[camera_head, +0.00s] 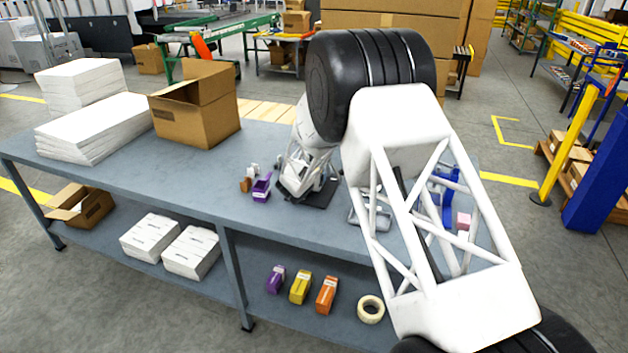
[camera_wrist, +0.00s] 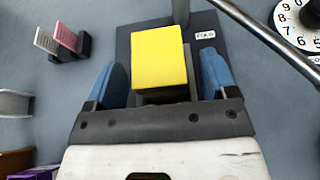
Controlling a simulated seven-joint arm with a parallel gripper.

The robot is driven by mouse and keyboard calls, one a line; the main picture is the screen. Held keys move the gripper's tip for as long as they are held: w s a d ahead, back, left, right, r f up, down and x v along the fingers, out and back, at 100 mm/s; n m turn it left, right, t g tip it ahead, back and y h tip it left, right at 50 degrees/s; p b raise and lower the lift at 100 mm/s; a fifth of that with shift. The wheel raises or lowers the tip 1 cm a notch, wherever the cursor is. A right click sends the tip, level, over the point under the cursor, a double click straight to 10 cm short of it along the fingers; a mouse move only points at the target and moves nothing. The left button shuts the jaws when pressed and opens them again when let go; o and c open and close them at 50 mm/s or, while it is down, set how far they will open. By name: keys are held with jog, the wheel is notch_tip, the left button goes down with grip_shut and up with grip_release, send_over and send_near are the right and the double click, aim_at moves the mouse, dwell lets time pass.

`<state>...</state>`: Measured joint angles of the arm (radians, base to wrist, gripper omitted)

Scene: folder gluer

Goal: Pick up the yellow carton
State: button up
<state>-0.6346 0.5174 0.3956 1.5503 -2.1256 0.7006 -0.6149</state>
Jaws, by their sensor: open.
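The yellow carton (camera_wrist: 160,58) sits on a dark plate (camera_wrist: 123,48) in the wrist view. My gripper (camera_wrist: 163,64) is open, with one blue finger on the left of the carton and one on the right. A gap shows between the carton and each finger. The carton's lower part is hidden by the gripper body. In the head view my gripper (camera_head: 303,178) is low over the dark plate (camera_head: 316,196) on the table, and I cannot make out the carton there.
A small label (camera_wrist: 206,91) lies right of the carton. A white dial (camera_wrist: 298,28) and a metal bar (camera_wrist: 262,32) are at upper right. A holder with pink and grey pieces (camera_wrist: 66,42) stands left. An open cardboard box (camera_head: 195,118) stands farther left.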

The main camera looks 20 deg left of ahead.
jog(key=shift+w+f, duration=0.1)
jog(key=shift+w, duration=0.1)
dwell(0.5)
jog(key=c, duration=1)
jog(key=shift+c, duration=0.2)
jog(key=shift+r, duration=0.2)
jog(key=shift+r, duration=1.55)
jog(key=s+d, duration=0.4)
jog(key=s, duration=0.3)
jog(key=s+d+r, duration=0.1)
jog(key=s+d, duration=0.3)
jog(key=s, duration=0.2)
jog(key=shift+s+r, duration=0.25)
jog(key=shift+s, duration=0.15)
